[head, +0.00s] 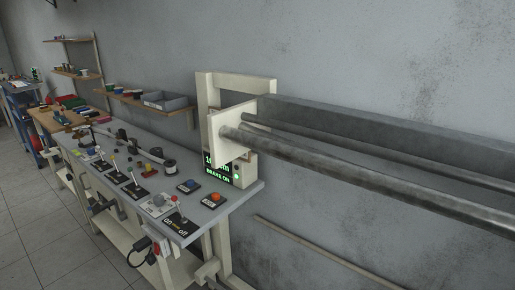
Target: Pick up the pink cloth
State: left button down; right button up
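I cannot make out a pink cloth in the head view. Small coloured items lie on the far wooden bench (48,124), but they are too small to tell whether one is a cloth. Neither of my grippers shows in this view.
A long grey-topped workbench (225,207) runs along the wall with levers, an orange button (214,198) and a lit display (217,176). Thick metal rods (350,172) extend right from a cream frame (236,82). A wall shelf (125,96) holds grey bins (166,101). Tiled floor (45,240) is clear at left.

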aim_at(102, 120)
jog(key=i+j+z, duration=0.1)
jog(key=j, duration=0.45)
jog(key=i+j+z, duration=0.1)
jog(key=i+j, duration=0.15)
jog(key=j, duration=0.3)
jog(key=i+j, duration=0.15)
jog(key=j, duration=0.4)
jog(key=i+j+z, duration=0.15)
jog(key=j, duration=0.4)
jog(key=i+j+z, duration=0.1)
jog(key=j, duration=0.45)
jog(key=j+z, duration=0.1)
jog(key=j, duration=0.5)
jog(key=i+j+z, duration=0.15)
jog(key=j+z, duration=0.2)
jog(key=j, duration=1.45)
jog(key=j+z, duration=0.4)
jog(key=j, duration=1.35)
jog(key=k, duration=0.1)
